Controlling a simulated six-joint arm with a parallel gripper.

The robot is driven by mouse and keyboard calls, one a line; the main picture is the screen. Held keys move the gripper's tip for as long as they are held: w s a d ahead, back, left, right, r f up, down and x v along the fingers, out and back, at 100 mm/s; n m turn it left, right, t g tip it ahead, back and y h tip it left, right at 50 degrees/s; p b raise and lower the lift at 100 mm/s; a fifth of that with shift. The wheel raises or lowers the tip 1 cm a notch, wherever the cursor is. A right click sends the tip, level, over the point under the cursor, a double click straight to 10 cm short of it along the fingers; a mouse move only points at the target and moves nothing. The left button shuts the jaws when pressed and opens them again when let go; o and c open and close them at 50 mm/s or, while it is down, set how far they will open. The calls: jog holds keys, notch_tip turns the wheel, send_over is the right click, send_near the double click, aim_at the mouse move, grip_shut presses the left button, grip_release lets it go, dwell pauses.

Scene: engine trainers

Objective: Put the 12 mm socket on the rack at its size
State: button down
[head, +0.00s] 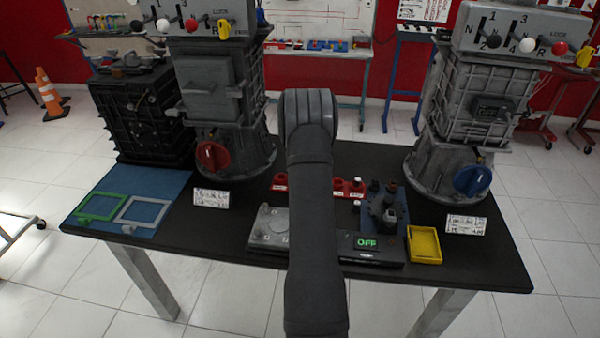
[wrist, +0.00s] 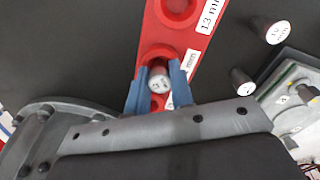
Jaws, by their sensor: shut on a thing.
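The red rack (head: 345,187) lies on the dark table, partly hidden behind my arm in the head view. In the wrist view the rack (wrist: 199,22) shows a round seat beside a "13 mm" label, and a nearer seat (wrist: 158,52) beside a label with only "mm" readable. My gripper (wrist: 161,92) has blue fingers shut on a grey socket (wrist: 160,80) with a white marked top; its number is not clearly readable. The socket is at the near side of the nearer seat; I cannot tell whether it is inside it or above it. The head view hides my gripper.
Two loose sockets stand on the table right of the rack: one far (wrist: 278,33), one nearer (wrist: 241,78). A grey plate with bolts (wrist: 296,100) is beside them.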

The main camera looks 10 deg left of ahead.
jog(key=shift+s+f, duration=0.3)
jog(key=shift+f, duration=0.6)
jog(key=c, duration=1.2)
grip_release()
jog(key=shift+d+f, duration=0.1)
jog(key=shift+c, duration=0.5)
jog(key=shift+d, duration=0.1)
jog(key=shift+w+r, duration=0.15)
jog(key=shift+r, duration=0.65)
jog(key=shift+c, duration=0.9)
jog(key=o, duration=0.4)
jog(key=shift+r, duration=0.35)
jog(key=shift+o, duration=0.2)
jog(key=shift+w+a+r, duration=0.1)
jog(key=shift+r, duration=1.2)
jog(key=shift+a+r, duration=0.1)
jog(key=shift+r, duration=1.15)
